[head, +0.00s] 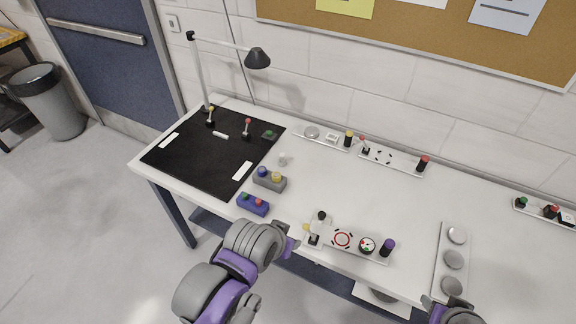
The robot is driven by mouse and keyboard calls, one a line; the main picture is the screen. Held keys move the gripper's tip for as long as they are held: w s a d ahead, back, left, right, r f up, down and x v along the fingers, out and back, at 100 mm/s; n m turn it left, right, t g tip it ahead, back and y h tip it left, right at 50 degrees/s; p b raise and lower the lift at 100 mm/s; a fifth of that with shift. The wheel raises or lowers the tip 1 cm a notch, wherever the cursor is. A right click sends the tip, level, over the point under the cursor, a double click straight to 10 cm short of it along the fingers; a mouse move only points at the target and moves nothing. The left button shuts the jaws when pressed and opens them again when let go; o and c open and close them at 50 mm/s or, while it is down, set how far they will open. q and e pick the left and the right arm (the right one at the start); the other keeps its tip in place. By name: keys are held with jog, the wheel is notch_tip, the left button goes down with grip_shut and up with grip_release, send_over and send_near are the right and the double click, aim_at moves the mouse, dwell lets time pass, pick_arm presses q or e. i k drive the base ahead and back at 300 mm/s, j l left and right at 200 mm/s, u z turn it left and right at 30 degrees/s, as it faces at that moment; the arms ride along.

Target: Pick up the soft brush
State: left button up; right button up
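I cannot make out the soft brush for certain. A small pale stick-like piece (220,135) lies on the black mat (195,165) at the left of the white table. A small white upright thing with a black top (321,222) stands at the table's front edge. My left gripper (292,241) is at the front edge, just left of that upright thing, and its fingers are too small to read. My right arm's grey and purple end (452,312) shows at the bottom right, below the round-disc panel; its fingers cannot be made out.
A black lamp (257,58) stands over the mat. Two button boxes, grey (269,180) and blue (252,204), sit right of the mat. Panels with knobs line the back and front (376,257), and a panel of round discs (452,258) lies right. The table's middle is clear.

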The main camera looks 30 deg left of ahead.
aim_at(283, 162)
jog(key=i+j+u, duration=0.1)
jog(key=i+j, duration=0.45)
jog(key=i, duration=0.5)
